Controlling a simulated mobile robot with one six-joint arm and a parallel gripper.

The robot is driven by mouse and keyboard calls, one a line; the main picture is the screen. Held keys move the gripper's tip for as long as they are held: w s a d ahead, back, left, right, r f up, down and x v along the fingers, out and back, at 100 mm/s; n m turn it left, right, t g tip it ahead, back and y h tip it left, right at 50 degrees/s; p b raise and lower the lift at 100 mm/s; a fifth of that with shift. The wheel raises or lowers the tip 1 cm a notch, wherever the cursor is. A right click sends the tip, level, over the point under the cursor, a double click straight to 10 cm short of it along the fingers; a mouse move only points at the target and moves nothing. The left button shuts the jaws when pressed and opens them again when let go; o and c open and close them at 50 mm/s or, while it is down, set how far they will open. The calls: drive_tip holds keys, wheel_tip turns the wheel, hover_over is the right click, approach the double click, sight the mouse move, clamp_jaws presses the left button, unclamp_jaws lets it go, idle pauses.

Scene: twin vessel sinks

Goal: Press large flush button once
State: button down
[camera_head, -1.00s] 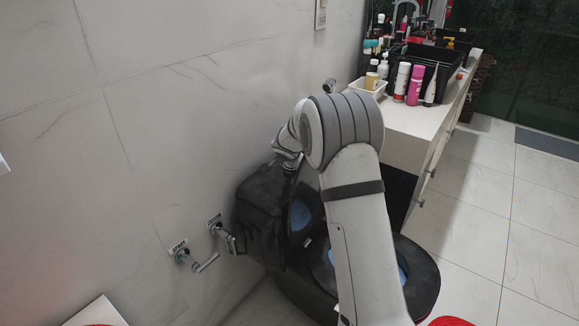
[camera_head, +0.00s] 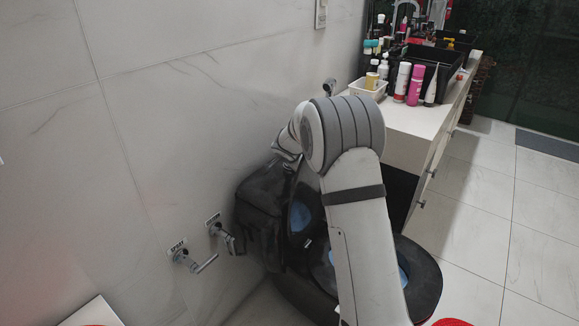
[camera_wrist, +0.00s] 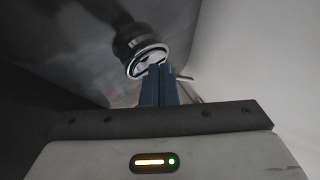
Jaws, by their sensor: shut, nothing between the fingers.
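The round chrome-rimmed flush button (camera_wrist: 142,60) shows in the wrist view, on the glossy dark tank lid (camera_wrist: 65,60). Its split between large and small parts is too small to tell clearly. My gripper (camera_wrist: 158,68) is shut and empty; its two blue-grey fingers lie side by side. The fingertips overlap the button's lower right edge in the picture; I cannot tell whether they touch it. In the head view the black toilet tank (camera_head: 258,225) stands against the wall. My arm hides the gripper and button there.
A white counter (camera_head: 405,120) with bottles and a small white basket (camera_head: 368,90) stands behind my arm. Two chrome wall taps stick out left of the tank, one of them the spray tap (camera_head: 190,260). The tiled floor (camera_head: 480,215) at right is clear.

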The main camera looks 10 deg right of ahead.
drive_tip(key=shift+f+b, duration=0.5)
drive_tip(key=shift+b, duration=0.1)
idle(0.5)
drive_tip(key=shift+r, duration=0.1)
drive_tip(key=shift+r+p, duration=0.55)
drive_tip(key=shift+r, duration=0.35)
drive_tip(key=shift+r+p, duration=1.65)
drive_tip(key=shift+r, duration=0.85)
